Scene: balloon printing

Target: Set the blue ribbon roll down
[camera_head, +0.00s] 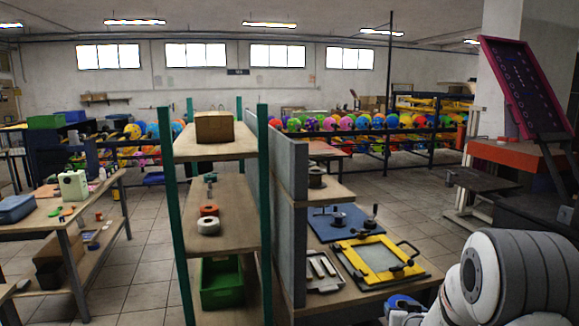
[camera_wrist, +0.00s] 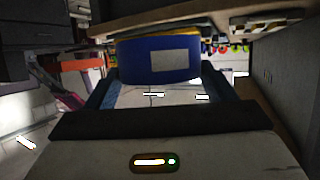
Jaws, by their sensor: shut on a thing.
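The blue ribbon roll (camera_wrist: 160,59), with a pale label on its side and a yellowish rim, is between the fingers of my gripper (camera_wrist: 157,76) in the wrist view. My gripper is shut on it. A wooden board (camera_wrist: 190,17) shows just above the roll in that picture; I cannot tell whether they touch. In the head view my white arm is at the lower right, and my gripper and the roll cannot be made out clearly there.
A shelf unit (camera_head: 215,155) in the head view holds a cardboard box (camera_head: 214,127), an orange roll (camera_head: 209,210), a white roll (camera_head: 208,226) and a green bin (camera_head: 221,284). A grey partition (camera_head: 289,170) stands beside it. A yellow printing frame (camera_head: 378,259) lies on the bench to the right.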

